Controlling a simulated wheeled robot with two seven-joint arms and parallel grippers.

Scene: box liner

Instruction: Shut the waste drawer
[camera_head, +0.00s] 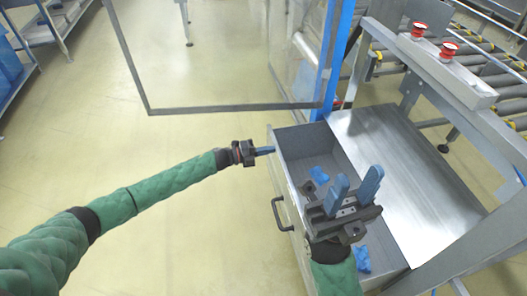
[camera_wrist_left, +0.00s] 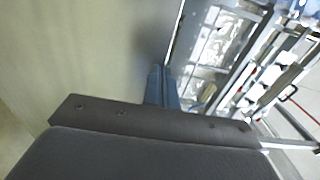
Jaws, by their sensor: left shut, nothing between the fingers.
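The waste drawer (camera_head: 283,187) is pulled out from under the steel worktop, and its grey inside shows with a few blue scraps in it. Its dark bar handle (camera_head: 280,214) is on the front face. My left gripper (camera_head: 266,150) is shut and empty, with its fingertips at the far corner of the drawer front; I cannot tell whether they touch it. Its shut blue fingers also show in the left wrist view (camera_wrist_left: 160,84). My right gripper (camera_head: 354,187) is open above the drawer, blue fingers apart with nothing between them, and hides part of the drawer.
The steel worktop (camera_head: 395,165) lies right of the drawer. A frame with two red buttons (camera_head: 433,40) and a roller conveyor (camera_head: 500,85) stand at the back right. A framed clear door (camera_head: 225,107) stands beyond the drawer.

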